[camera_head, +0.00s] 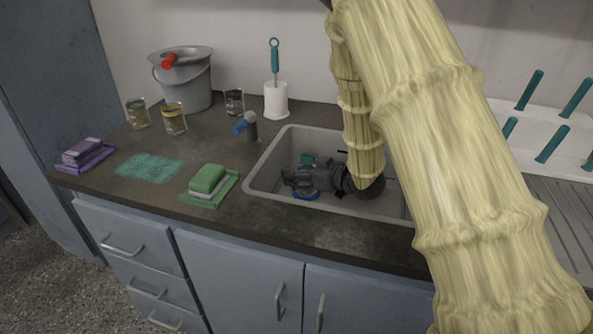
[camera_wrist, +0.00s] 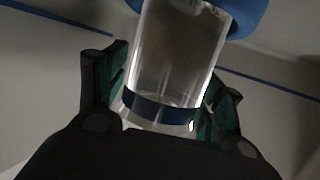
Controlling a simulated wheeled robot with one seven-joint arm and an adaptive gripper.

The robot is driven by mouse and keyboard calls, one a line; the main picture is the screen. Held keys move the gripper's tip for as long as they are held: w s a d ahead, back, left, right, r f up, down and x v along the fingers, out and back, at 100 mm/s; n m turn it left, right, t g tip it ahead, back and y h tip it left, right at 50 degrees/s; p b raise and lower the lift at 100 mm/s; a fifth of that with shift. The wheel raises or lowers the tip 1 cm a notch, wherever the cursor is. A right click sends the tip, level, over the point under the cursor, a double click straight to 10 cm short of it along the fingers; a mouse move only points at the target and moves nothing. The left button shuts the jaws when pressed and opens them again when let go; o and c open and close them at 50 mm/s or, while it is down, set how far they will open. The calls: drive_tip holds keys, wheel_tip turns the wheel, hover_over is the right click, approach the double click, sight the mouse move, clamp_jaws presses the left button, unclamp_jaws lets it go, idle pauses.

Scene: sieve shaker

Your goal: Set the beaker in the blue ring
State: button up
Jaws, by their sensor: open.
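A clear beaker (camera_wrist: 178,50) with a dark blue band stands between my gripper's fingers (camera_wrist: 165,92) in the wrist view. My gripper is open, with a teal-padded finger on each side of the beaker. The blue ring (camera_wrist: 243,14) shows at the beaker's far end, and its blue also shows on the other side of the glass. The beaker's end appears to be at or in the ring, but its seating is hidden. In the head view my gripper (camera_head: 300,176) is low in the sink, just above the blue ring (camera_head: 305,194). The beaker cannot be made out there.
The grey sink (camera_head: 265,170) has walls close around my gripper. A drying rack (camera_head: 530,123) is at right.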

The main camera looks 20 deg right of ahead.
drive_tip(key=p+v, duration=0.1)
drive_tip(key=v, duration=0.5)
drive_tip(key=shift+s+d, duration=0.2)
drive_tip(key=shift+s, duration=0.05)
idle(1.1)
